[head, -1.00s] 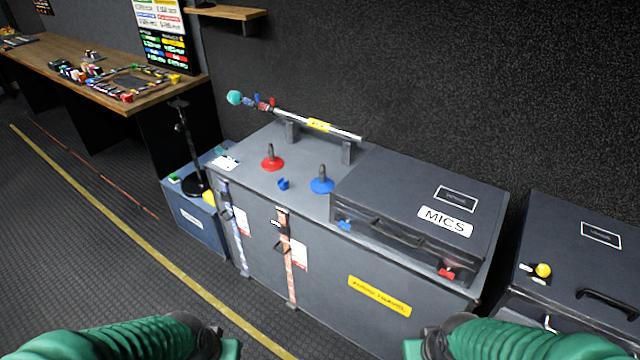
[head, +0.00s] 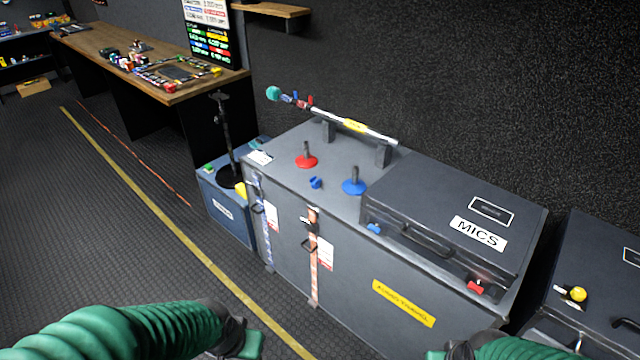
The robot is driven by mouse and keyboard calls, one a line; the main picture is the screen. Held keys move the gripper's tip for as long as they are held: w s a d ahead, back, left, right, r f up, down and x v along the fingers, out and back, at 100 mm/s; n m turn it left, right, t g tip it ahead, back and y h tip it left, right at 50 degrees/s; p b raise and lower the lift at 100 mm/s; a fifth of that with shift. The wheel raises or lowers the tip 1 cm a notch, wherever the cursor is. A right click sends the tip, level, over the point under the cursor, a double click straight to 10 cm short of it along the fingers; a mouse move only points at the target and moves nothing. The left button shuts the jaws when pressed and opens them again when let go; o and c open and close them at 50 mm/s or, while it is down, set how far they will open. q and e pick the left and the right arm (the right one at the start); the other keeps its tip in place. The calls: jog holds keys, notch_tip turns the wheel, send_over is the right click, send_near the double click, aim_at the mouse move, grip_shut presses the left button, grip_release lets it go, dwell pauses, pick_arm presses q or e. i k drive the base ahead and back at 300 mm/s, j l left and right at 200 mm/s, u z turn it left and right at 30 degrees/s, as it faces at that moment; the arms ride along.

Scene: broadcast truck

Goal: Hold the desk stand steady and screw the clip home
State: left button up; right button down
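Two small desk stands stand upright on the grey flight case (head: 282,178): one with a red round base (head: 306,161) and one with a blue round base (head: 354,187), each with a short dark post. A small blue clip (head: 315,182) lies on the case top between them, nearer the front edge. My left gripper (head: 250,345) is low in the picture, well short of the case, and only partly shows. My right gripper (head: 436,355) is at the bottom edge, mostly cut off. Neither touches the stands or the clip. Their finger openings are hidden.
A closed dark MICS case (head: 450,212) covers the right of the case top. A silver pole (head: 350,124) rests on two supports behind the stands. A black floor stand (head: 228,140) stands on a blue box at left. Another dark case (head: 605,270) is at right.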

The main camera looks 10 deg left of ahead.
aim_at(353, 187)
jog(key=i+j+z, duration=0.15)
jog(key=z, duration=0.3)
jog(key=i+j+z, duration=0.1)
jog(key=z, duration=0.4)
jog(key=i+j+z, duration=0.1)
jog(key=j, duration=0.35)
jog(key=i+j+z, duration=0.1)
jog(key=j, duration=0.35)
jog(key=i+j+z, duration=0.1)
jog(key=j, duration=0.4)
jog(key=i+j+z, duration=0.1)
jog(key=j, duration=0.35)
jog(key=i, duration=0.6)
